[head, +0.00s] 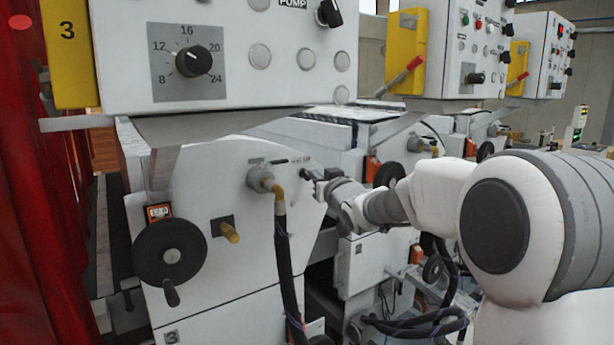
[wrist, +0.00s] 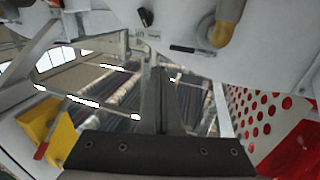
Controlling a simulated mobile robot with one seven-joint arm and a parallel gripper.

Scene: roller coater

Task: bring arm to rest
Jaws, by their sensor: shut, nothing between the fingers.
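My gripper (head: 312,176) is in the middle of the head view, at the end of my white and grey arm, which reaches in from the right. It points left toward the white side panel (head: 190,265) of the nearest machine, close to a brass hose fitting. I cannot tell whether it touches the panel. In the wrist view, the two fingers of my gripper (wrist: 158,78) are together, with nothing held between them.
The nearest machine has a black handwheel (head: 170,251), a black hose (head: 283,265) and an overhanging control box with a dial (head: 193,62). More machines stand behind. Black cables (head: 430,326) hang below my arm. A red curtain (head: 35,200) is at the left.

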